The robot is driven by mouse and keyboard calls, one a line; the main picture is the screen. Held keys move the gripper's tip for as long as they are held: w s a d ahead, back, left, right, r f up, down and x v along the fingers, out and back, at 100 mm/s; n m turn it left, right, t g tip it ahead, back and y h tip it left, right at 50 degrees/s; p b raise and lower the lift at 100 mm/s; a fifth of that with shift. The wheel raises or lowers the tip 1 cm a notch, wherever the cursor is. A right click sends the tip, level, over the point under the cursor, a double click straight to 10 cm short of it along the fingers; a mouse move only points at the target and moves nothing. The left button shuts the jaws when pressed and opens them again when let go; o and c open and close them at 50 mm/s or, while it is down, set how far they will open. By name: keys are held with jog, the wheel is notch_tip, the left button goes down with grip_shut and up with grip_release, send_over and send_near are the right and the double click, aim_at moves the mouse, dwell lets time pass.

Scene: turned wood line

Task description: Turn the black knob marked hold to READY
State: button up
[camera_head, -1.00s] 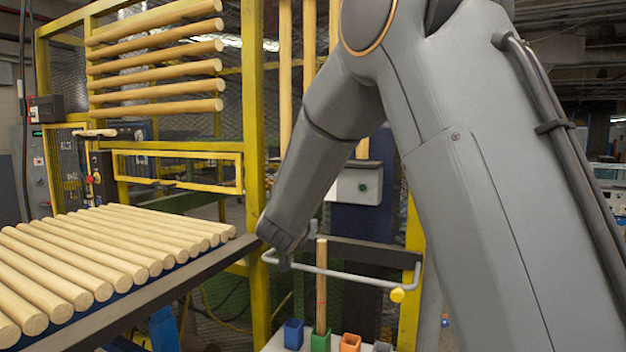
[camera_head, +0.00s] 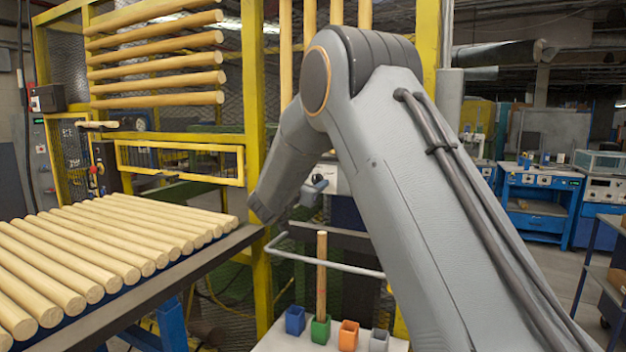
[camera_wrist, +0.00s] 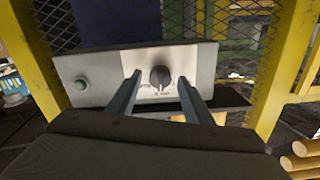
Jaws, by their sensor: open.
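The black knob (camera_wrist: 160,77) sits on the pale face of a control box (camera_wrist: 105,66) in the wrist view, with a raised grip along its middle. Small marks surround it, too small to read. In the head view the box (camera_head: 329,171) is partly behind my arm, and the knob cannot be made out.
A green button (camera_wrist: 81,85) is on the same box. A yellow post (camera_head: 256,110) stands left of it. Wooden rods (camera_head: 95,250) lie on the conveyor at left. Below are a grey rail (camera_head: 330,266) and small coloured cups (camera_head: 320,328), one holding an upright stick (camera_head: 321,270).

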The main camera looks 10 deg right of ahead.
jog(key=shift+w+d, duration=0.15)
jog(key=shift+w, duration=0.1)
jog(key=c, duration=1.1)
jog(key=shift+o, duration=0.2)
jog(key=shift+b, duration=0.3)
jog(key=m+b, duration=0.5)
jog(key=m, duration=0.1)
jog(key=shift+f, duration=0.1)
jog(key=m+b, duration=0.3)
jog(key=b, duration=0.1)
jog(key=shift+m+b, duration=0.35)
jog(key=shift+m, duration=0.05)
jog(key=shift+m+b, duration=0.9)
jog(key=shift+m, duration=0.3)
